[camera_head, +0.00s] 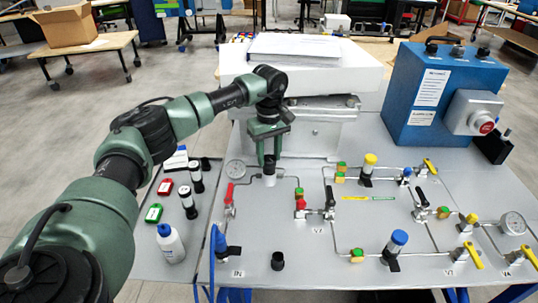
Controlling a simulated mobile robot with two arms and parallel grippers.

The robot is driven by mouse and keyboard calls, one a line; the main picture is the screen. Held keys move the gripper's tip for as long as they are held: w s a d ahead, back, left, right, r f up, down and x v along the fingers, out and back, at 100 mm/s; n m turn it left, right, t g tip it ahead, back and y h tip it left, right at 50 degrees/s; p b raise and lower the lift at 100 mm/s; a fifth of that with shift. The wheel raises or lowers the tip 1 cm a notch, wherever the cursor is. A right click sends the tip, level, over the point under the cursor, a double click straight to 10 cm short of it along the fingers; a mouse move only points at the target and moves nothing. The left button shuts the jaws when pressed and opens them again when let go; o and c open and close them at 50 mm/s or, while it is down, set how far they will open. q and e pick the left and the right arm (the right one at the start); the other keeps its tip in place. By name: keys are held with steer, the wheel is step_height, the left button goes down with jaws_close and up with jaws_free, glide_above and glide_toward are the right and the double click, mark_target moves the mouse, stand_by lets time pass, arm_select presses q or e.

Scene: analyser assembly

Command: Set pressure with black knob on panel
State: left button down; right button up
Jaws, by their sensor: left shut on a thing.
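The grey panel (330,262) carries pipes, valves and gauges. My left gripper (269,154) reaches over its back left part, pointing down. It is shut on the black knob (270,166), which stands upright on a white base (270,180). The gripper hides the top of the knob. A round pressure gauge (236,169) is just left of the knob; its reading is too small to tell. My right gripper is not in view.
A white machine block (312,140) stands close behind the knob. A blue box (425,85) with a red button stands at the back right. Red-handled (229,194) and blue (220,240) valves rise at the left. A white bottle (170,244) and black-and-white cylinders stand further left.

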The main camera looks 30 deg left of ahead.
mark_target(269, 157)
arm_select(q)
steer(key=shift+w+r, duration=0.15)
steer(key=shift+r, duration=0.05)
steer(key=c, duration=0.9)
jaws_free()
steer(key=shift+c, duration=0.2)
steer(key=shift+o, duration=0.2)
steer(key=shift+f, duration=0.1)
step_height(269, 157, up, 8)
steer(key=shift+f+b, duration=0.1)
steer(key=shift+b, duration=0.45)
